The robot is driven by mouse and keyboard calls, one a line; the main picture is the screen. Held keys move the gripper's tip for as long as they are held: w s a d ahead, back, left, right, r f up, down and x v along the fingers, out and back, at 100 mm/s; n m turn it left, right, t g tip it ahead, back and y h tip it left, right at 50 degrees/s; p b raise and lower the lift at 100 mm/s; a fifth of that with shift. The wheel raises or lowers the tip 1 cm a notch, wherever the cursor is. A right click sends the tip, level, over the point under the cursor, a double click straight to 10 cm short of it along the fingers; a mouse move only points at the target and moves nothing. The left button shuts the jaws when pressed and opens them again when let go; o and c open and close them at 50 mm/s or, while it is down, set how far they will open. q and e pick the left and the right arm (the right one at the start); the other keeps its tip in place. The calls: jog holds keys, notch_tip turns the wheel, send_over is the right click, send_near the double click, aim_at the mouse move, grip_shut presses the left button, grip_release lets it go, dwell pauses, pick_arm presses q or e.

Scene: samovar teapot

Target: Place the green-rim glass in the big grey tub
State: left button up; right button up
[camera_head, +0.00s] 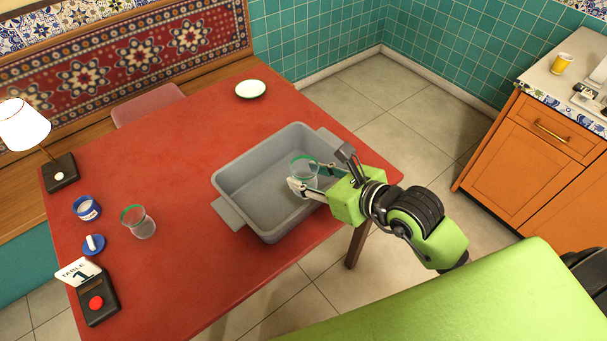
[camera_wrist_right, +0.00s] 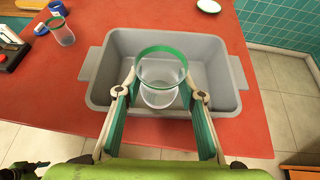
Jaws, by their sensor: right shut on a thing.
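A clear glass with a green rim (camera_head: 304,168) is held by my right gripper (camera_head: 305,187), whose fingers are shut on it from both sides. It also shows in the right wrist view (camera_wrist_right: 161,75), upright between the fingertips. The glass is over the right part of the big grey tub (camera_head: 262,228), near its right wall. I cannot tell whether its base touches the tub floor. A second green-rim glass (camera_head: 140,224) stands on the table to the left of the tub.
The red table (camera_head: 185,285) also bears a white saucer (camera_head: 250,89), a blue-and-white pot (camera_head: 86,208), a blue dish (camera_head: 93,244), a table-number card (camera_head: 78,271), a black device with a red button (camera_head: 97,301) and a lamp (camera_head: 25,128). The tub otherwise looks empty.

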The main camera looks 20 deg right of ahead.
jog(key=w+d+f, duration=0.1)
jog(key=w+f, duration=0.1)
jog(key=w, duration=0.1)
jog(key=w+d+f, duration=0.1)
jog(key=w+f, duration=0.2)
jog(key=w, duration=0.1)
jog(key=w+d+f+p, duration=0.1)
jog(key=w+f, duration=0.2)
jog(key=w, duration=0.1)
jog(key=shift+w+d+f, duration=0.15)
jog(key=shift+d+f, duration=0.1)
jog(key=shift+d, duration=0.15)
jog(key=shift+w+f, duration=0.15)
jog(key=shift+f, duration=0.05)
notch_tip(320, 180, down, 3)
jog(key=shift+w+d+r+p, duration=0.1)
jog(key=shift+w+p, duration=0.05)
jog(key=shift+p, duration=0.15)
jog(key=shift+f, duration=0.3)
jog(key=shift+f, duration=0.15)
jog(key=o, duration=1.1)
jog(key=shift+o, duration=0.2)
